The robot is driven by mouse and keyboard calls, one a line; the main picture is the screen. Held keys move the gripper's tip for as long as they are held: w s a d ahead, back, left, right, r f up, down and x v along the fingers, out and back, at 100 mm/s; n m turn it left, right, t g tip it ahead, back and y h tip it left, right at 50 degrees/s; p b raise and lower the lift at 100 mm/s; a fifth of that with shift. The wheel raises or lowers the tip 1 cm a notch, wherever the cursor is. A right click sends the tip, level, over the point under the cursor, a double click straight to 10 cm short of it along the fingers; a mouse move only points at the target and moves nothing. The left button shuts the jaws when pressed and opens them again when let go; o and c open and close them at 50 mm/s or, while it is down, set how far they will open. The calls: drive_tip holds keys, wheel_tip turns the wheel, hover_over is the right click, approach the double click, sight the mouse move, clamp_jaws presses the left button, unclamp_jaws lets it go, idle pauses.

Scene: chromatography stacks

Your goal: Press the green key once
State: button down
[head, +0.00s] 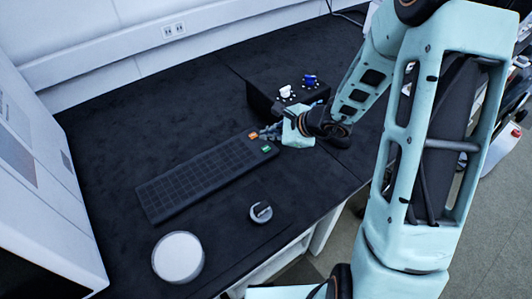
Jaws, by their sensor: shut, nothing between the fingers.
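A dark keypad (195,180) lies on the black bench, slanting up to the right. At its right end are a small orange key (252,135) and, just below it, the small green key (266,149). My gripper (262,134) comes in from the right, shut and empty, with its fingertips close to the orange and green keys. Whether the fingertips touch either key or hover above cannot be told from this view. The green key is in plain sight.
A dark block (262,99) with a white knob (286,91) and a blue knob (310,80) stands behind my gripper. A round white-topped thing (178,257) and a small dark round thing (261,212) sit in front. A large white cabinet (40,180) stands at left.

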sight(267, 150)
drive_tip(key=shift+f+b, duration=1.3)
drive_tip(key=shift+f, duration=0.2)
idle(0.3)
drive_tip(key=shift+f+b, duration=0.4)
drive_tip(key=shift+b, duration=0.3)
drive_tip(key=shift+f+b, duration=0.35)
drive_tip(key=shift+b, duration=0.15)
idle(0.5)
drive_tip(key=shift+r, duration=0.1)
drive_tip(key=shift+r+p, duration=0.45)
drive_tip(key=shift+r, duration=0.25)
drive_tip(key=shift+r, duration=0.1)
wheel_tip(267, 150, up, 5)
drive_tip(key=p, duration=0.3)
drive_tip(key=shift+p, duration=0.35)
